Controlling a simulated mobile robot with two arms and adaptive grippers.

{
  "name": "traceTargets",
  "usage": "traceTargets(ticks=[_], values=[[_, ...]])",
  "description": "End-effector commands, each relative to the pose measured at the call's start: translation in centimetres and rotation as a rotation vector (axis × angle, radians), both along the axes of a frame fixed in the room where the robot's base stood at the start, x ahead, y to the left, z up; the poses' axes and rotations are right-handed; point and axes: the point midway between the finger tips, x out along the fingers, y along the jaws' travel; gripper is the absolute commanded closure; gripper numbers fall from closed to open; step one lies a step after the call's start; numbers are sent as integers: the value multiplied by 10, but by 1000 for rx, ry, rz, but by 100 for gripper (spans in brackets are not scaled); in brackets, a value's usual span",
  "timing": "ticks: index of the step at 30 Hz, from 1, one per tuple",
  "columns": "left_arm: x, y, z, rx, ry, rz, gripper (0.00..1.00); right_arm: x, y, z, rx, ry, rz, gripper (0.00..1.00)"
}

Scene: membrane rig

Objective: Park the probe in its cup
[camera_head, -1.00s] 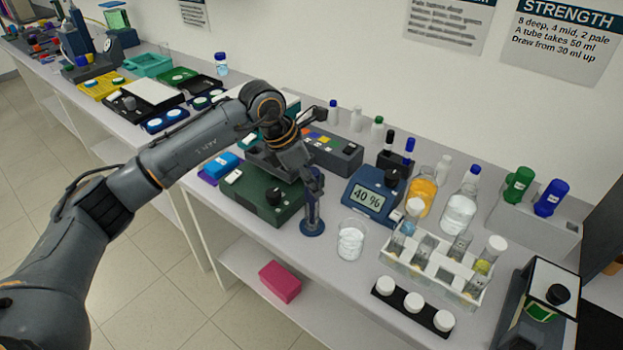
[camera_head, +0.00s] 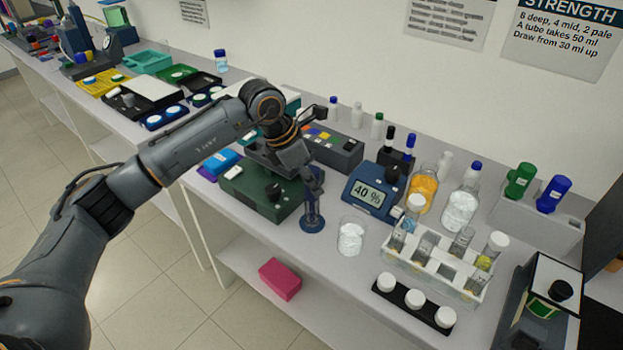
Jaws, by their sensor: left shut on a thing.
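My left gripper (camera_head: 312,184) is shut and points down, directly above a small dark blue cup with a round base (camera_head: 312,224). The cup stands upright on the bench near its front edge. What the gripper holds appears to be the slim dark probe, but the fingers and wrist mostly hide it. I cannot tell how far the probe sits inside the cup. The blue meter (camera_head: 371,191) reading 40 % stands to the right of the cup. My right gripper is not in view.
A glass beaker (camera_head: 351,238) stands close to the right of the cup. A dark green box with a black knob (camera_head: 262,190) is close on the left. A white tube rack (camera_head: 436,268) and a black strip of white-capped jars (camera_head: 414,301) are further right.

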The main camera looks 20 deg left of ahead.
Motion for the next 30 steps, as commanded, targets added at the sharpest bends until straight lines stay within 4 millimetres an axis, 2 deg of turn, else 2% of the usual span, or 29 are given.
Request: traceTargets(ticks=[1,5,13,17,20,30], values=[[0,0,-1,0,0,0,67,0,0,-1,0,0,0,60],[0,0,0,0,0,0,42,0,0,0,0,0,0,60],[0,0,0,0,0,0,42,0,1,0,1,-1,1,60],[-1,2,7,0,-1,0,42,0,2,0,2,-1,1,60],[-4,8,21,0,-4,2,42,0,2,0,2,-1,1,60],[-20,31,85,0,-4,2,42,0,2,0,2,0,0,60]])
